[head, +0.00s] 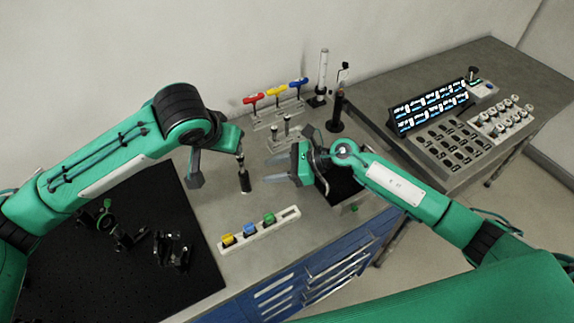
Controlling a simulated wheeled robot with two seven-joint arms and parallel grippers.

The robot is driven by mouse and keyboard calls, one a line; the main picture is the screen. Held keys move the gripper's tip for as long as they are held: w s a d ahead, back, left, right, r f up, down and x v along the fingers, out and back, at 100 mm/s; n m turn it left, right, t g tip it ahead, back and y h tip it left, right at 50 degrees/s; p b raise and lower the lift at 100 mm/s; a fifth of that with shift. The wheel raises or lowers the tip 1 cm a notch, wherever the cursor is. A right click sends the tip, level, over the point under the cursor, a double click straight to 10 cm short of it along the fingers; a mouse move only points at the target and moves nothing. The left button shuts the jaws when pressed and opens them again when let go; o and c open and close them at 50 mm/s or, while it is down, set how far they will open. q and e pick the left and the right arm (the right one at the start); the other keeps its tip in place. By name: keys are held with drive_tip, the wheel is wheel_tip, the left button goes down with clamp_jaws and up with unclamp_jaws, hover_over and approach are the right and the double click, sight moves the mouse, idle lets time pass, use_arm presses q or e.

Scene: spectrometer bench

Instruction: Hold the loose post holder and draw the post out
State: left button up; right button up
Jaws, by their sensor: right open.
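A dark post holder (244,181) stands upright on the grey bench, right of the black breadboard. A thin post (240,159) rises from its top. My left gripper (239,152) is above the holder, close to the post's upper end. Its fingers are partly hidden by my arm, and I cannot tell whether they touch the post. My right gripper (279,169) is open and empty, to the right of the holder. Its fingers point left toward the holder, with a gap between.
A white strip with yellow, blue and green blocks (249,229) lies in front. Racks with red, yellow and blue handled tools (276,91) stand behind. The black breadboard (80,275) carries optics at left. A dark stand (336,115) is behind my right gripper.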

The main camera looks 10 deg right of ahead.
sight(243, 176)
drive_tip(key=x, duration=0.9)
drive_tip(key=shift+w+a+f, duration=0.1)
drive_tip(key=shift+w+a, duration=0.05)
drive_tip(key=shift+a, duration=0.2)
